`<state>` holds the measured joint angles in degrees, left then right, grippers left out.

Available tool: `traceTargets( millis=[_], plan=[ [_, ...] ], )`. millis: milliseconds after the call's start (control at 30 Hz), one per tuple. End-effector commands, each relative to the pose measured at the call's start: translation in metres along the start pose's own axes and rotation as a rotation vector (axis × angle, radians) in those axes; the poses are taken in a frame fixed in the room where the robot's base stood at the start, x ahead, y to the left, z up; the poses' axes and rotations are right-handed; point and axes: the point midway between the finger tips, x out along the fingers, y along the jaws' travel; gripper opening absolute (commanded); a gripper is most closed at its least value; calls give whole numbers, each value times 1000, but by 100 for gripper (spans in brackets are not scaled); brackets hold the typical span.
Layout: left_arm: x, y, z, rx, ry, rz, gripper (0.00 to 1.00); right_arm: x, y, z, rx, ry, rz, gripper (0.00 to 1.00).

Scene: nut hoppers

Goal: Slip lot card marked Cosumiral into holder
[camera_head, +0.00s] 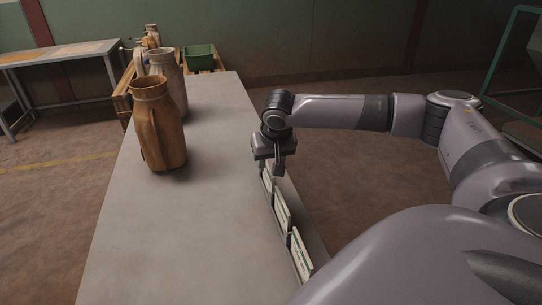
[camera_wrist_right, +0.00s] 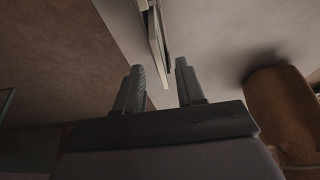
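Several white cards stand on edge in a row along the table's right edge in the head view: a near card (camera_head: 301,254), a middle card (camera_head: 282,209) and a far card (camera_head: 267,179). Their print is too small to read, so I cannot tell which is marked Cosumiral. My right gripper (camera_head: 277,169) points down over the far end of the row. In the right wrist view its fingers (camera_wrist_right: 160,78) are apart, and a thin card edge (camera_wrist_right: 157,45) shows between and beyond them, not gripped. I cannot make out a card holder. My left gripper is out of view.
A brown hopper (camera_head: 158,125) and a grey hopper (camera_head: 168,77) stand at the table's left side. The grey tabletop (camera_head: 180,230) is clear in the middle and front. A green bin (camera_head: 199,57) and a side bench (camera_head: 60,53) are behind.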

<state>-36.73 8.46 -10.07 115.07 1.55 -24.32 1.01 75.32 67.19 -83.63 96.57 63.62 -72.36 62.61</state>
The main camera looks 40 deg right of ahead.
Motion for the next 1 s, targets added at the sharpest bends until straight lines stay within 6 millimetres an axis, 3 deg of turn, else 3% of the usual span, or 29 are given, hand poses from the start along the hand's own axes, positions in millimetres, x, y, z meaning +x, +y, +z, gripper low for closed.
traceTargets(
  millis=[233, 567, 600, 700, 1000],
  plan=[
    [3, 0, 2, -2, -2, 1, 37, 28, 0, 0, -1, 1, 0, 38],
    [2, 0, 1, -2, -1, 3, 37, 32, 0, 0, -1, 2, 0, 38],
    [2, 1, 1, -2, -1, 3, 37, 32, 0, 0, -1, 2, 0, 32],
    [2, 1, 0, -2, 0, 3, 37, 32, 0, 0, -1, 2, 0, 0],
    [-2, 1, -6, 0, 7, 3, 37, 26, 0, -2, -1, 1, 0, 0]
  ],
)
